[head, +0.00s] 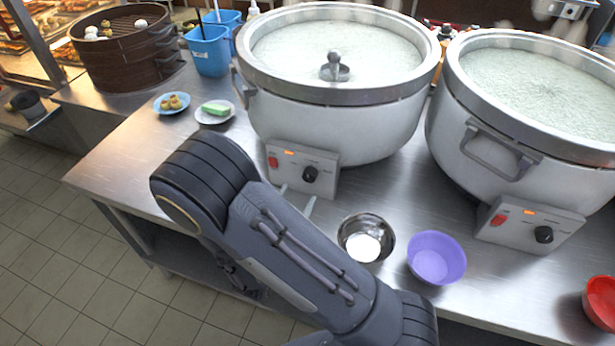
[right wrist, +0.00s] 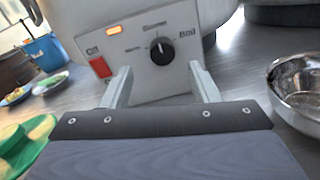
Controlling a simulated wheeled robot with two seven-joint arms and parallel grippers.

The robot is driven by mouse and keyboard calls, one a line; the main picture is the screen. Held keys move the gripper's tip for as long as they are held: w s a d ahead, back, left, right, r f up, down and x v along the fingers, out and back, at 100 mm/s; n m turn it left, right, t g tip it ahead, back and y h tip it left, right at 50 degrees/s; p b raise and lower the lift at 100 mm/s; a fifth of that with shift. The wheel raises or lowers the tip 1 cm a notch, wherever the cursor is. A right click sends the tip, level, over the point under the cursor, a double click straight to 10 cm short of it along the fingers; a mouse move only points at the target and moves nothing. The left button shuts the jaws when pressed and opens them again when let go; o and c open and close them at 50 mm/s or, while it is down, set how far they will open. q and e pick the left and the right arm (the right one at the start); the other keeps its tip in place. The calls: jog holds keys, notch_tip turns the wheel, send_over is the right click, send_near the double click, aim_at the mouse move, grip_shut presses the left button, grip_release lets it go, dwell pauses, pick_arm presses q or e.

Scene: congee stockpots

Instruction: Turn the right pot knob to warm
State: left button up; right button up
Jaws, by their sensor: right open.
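Two large pots stand on the steel counter. The left pot (head: 340,125) has a control panel with a black knob (head: 310,174), an orange light and a red switch. The right pot (head: 475,160) has a similar panel with its own black knob (head: 543,234). My right gripper (head: 297,199) is open and empty in front of the left pot's panel. In the right wrist view its fingers (right wrist: 160,78) are spread below the black knob (right wrist: 162,51), apart from it. The knob's white mark points roughly up, between "Off" and "Boil"; the middle label is blurred. My left gripper is not in view.
A metal bowl (head: 347,240), a purple bowl (head: 436,257) and a red bowl (head: 600,300) stand along the counter front. Small plates (head: 214,120), a blue bin (head: 208,52) and a steamer (head: 125,60) are at left.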

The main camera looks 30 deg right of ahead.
aim_at(308, 178)
jog(key=p+x, duration=0.1)
jog(key=x, duration=0.5)
jog(key=shift+d, duration=0.25)
jog(key=c, duration=1)
